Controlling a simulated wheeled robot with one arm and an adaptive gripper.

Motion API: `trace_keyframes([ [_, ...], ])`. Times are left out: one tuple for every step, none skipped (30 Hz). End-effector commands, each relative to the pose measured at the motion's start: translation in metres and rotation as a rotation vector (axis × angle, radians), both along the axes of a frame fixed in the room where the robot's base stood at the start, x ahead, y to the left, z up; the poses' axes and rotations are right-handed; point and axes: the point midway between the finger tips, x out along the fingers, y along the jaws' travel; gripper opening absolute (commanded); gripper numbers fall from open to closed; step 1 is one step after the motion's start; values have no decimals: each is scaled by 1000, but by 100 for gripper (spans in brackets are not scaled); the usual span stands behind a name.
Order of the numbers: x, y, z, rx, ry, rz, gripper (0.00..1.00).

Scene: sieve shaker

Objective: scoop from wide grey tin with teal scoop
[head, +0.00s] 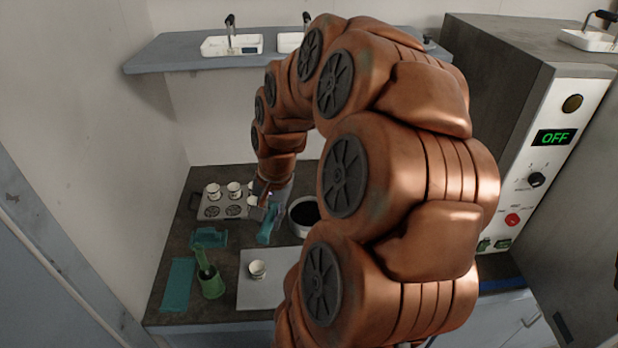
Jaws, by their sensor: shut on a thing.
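The wide grey tin (291,220) stands on the dark counter, round and open at the top, with a dark inside. My arm covers its right side. My gripper (262,203) points down just left of the tin and is shut on the teal scoop (267,233). The scoop hangs below the fingers, beside the tin's left rim in the picture. The view is too small to tell whether the scoop holds anything or touches the tin.
A tray with several white cups (205,210) stands behind left. In front are a teal stand (209,238), a teal mat (178,285), a green pot (212,287) with a green handle, and a pale board (262,294) bearing a cup (257,269). A control panel (545,160) reading OFF stands right.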

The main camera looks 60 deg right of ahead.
Motion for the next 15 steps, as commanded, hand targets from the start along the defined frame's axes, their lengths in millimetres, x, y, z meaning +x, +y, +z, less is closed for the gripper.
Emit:
trace_keyframes([
  [7,-7,0,3,0,54,0],
  [11,-11,-1,4,1,94,0],
  [16,-18,-1,5,1,150,0],
  [21,-23,0,3,-1,193,0],
  [24,-28,-1,3,0,235,0],
  [28,-34,-3,8,4,293,0],
  [32,-39,-3,7,4,336,0],
  [36,-45,-3,5,2,377,0],
  [41,-51,-4,5,2,436,0],
  [44,-55,-6,9,4,479,0],
  [48,-60,-7,10,6,522,0],
  [52,-67,-7,7,5,578,0],
  [56,-71,-9,8,5,622,0],
  [59,-76,-11,8,6,665,0],
  [64,-83,-12,9,7,721,0],
])
